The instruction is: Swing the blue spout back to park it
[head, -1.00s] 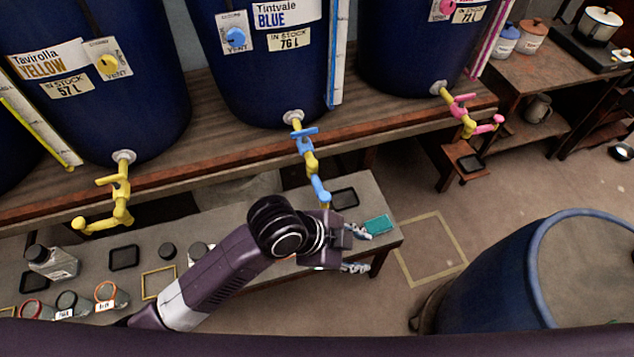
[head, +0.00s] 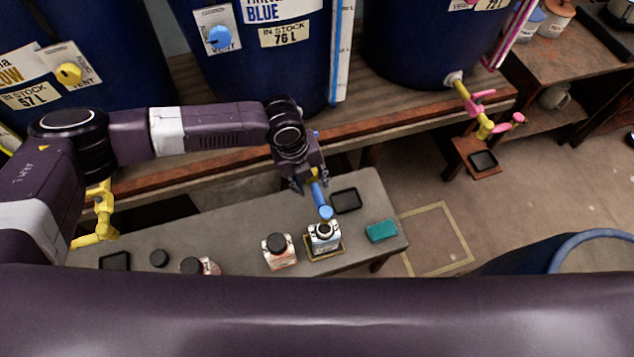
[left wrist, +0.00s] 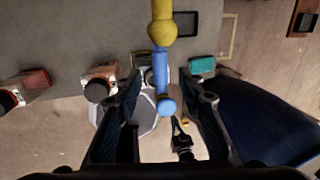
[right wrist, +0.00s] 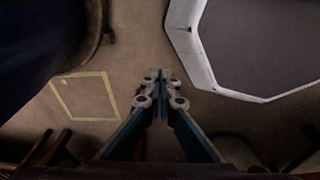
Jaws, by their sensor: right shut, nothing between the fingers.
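The blue spout (head: 321,200) hangs below the blue vat (head: 256,60) and points toward the front of the bench. Its blue end is over an open jar (head: 324,238) on the bench. My left gripper (head: 311,186) is open at the spout, and its wrist hides the tap's upper part. In the left wrist view, the blue spout (left wrist: 161,75) shows between the two spread fingers (left wrist: 167,98), with its yellow joint above. I cannot tell whether a finger touches it. My right gripper (right wrist: 158,78) is shut and empty above the floor.
A black-lidded jar (head: 279,252) stands left of the open jar. A black tray (head: 346,201) and a teal sponge (head: 382,231) lie to the right on the bench. The yellow tap (head: 100,215) is at left, the pink tap (head: 482,110) at right. A blue barrel (head: 570,250) stands at right.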

